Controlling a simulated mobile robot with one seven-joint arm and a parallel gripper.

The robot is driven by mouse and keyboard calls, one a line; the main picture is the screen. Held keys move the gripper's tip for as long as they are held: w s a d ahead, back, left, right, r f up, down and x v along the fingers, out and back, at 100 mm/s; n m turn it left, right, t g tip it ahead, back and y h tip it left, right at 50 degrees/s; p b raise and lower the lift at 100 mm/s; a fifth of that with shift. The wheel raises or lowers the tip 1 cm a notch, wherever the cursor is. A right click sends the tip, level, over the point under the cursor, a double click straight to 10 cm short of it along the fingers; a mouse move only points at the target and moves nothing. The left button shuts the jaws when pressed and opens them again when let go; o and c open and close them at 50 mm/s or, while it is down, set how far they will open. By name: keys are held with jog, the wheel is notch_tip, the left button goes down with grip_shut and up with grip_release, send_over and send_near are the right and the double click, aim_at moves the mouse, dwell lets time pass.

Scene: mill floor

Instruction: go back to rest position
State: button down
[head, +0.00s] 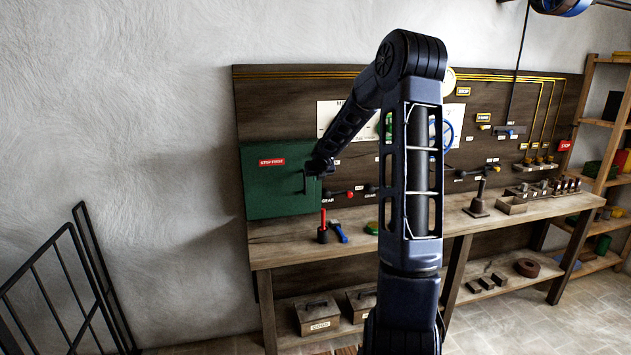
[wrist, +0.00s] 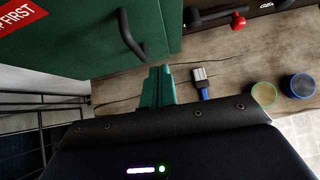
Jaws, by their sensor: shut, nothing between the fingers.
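My gripper (head: 312,176) is at the front of the green cabinet (head: 268,197), by its right edge, at the end of my raised arm. In the wrist view my gripper (wrist: 158,72) shows its two green fingers side by side, shut and empty. The dark cabinet handle (wrist: 130,38) is just beyond and left of the fingertips; the fingers look apart from it. The cabinet's door looks closed and bears a red "STOP FIRST" label (head: 271,162). My arm hides part of the wall panel and bench.
A black metal railing (head: 62,270) stands at the left. Shelves (head: 598,123) stand at the far right. Plain wall is left of the cabinet.

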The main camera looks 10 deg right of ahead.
jog(key=s+r+m+g+h, duration=0.1)
jog(key=s+r+m+h, duration=0.1)
jog(key=s+r+m, duration=0.65)
jog(key=s+r+m+g+h, duration=0.1)
jog(key=s+r+m, duration=0.2)
jog(key=s+m, duration=1.05)
jog(key=s+a+f+m+g+y, duration=0.1)
jog(key=s+m, duration=1.2)
jog(key=s, duration=1.5)
jog(key=shift+a+f+m+g+y, duration=0.15)
jog(key=shift+a+m+g+y, duration=0.15)
jog(key=shift+a+g+y, duration=0.65)
jog(key=shift+d+t+y, duration=0.25)
